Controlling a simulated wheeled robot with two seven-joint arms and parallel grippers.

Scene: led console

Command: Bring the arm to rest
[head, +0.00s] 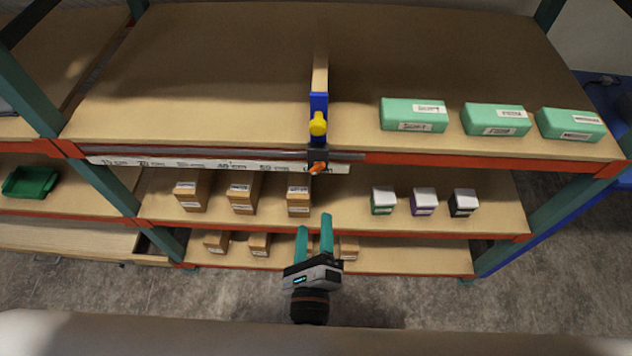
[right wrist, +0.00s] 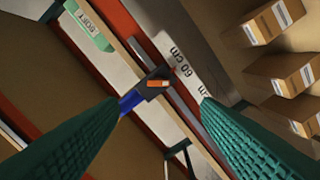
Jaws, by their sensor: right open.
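My right gripper (head: 315,234) points up toward the shelving in the head view, in front of the lower shelves. Its two green fingers are apart with nothing between them. In the right wrist view the open fingers (right wrist: 160,110) frame a sliding marker with an orange tip (right wrist: 158,84) on the shelf's front rail; I cannot tell the distance to it. In the head view that slider (head: 318,158) sits on the rail, below a blue block with a yellow knob (head: 318,124). My left gripper is not in view.
Green boxes (head: 414,115) stand on the top shelf at right. Cardboard boxes (head: 242,200) and small white-topped boxes (head: 383,201) stand on the middle shelf. A scale strip (head: 200,163) runs along the shelf edge. A green bin (head: 30,182) sits at left. Grey floor (head: 420,300) is clear.

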